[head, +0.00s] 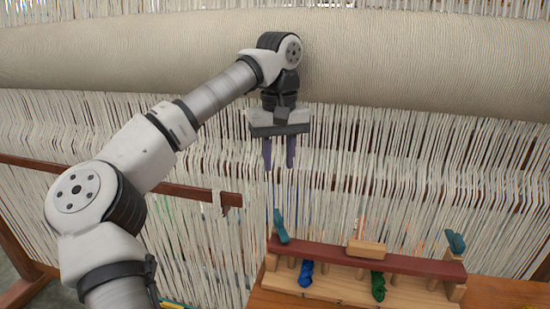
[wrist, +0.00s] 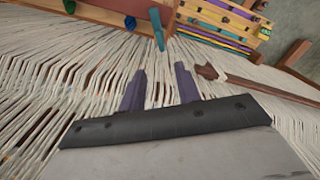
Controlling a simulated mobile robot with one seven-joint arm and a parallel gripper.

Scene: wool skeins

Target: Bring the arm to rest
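My gripper (head: 279,154) hangs with its fingers pointing down in front of the white loom threads, above the left end of the wooden rack in the head view. Its two purple fingers stand apart with nothing between them. In the wrist view the gripper (wrist: 160,85) also shows open and empty. My arm reaches up from the lower left, bent at the elbow.
A rack with a dark red rail (head: 350,258) stands on a wooden table (head: 500,291). A blue skein (head: 306,273), a green skein (head: 378,286) and teal pieces (head: 455,241) are on it. A cloth roll (head: 420,55) spans behind my arm. Loom threads (head: 400,170) fill the back.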

